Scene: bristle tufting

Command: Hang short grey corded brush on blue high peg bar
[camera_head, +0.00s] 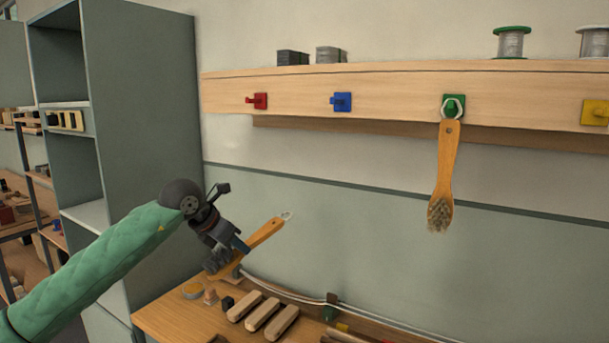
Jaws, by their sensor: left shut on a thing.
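My left gripper (241,246) is shut on a brush (264,233) with an orange-brown wooden handle. The brush is held tilted, with its pale cord loop (287,215) at the upper right end. Its bristle end is at the lower left, partly hidden by the gripper. The blue peg (341,102) is on the wooden peg bar (300,90) on the wall, above and to the right of the brush. Nothing hangs on the blue peg. My right gripper is not in view.
A similar brush (444,180) hangs on the green peg (454,105). A red peg (257,101) and a yellow peg (596,112) are bare. Spools and blocks stand on top of the bar. The bench (175,318) below holds several wooden pieces. A tall cabinet (150,120) stands left.

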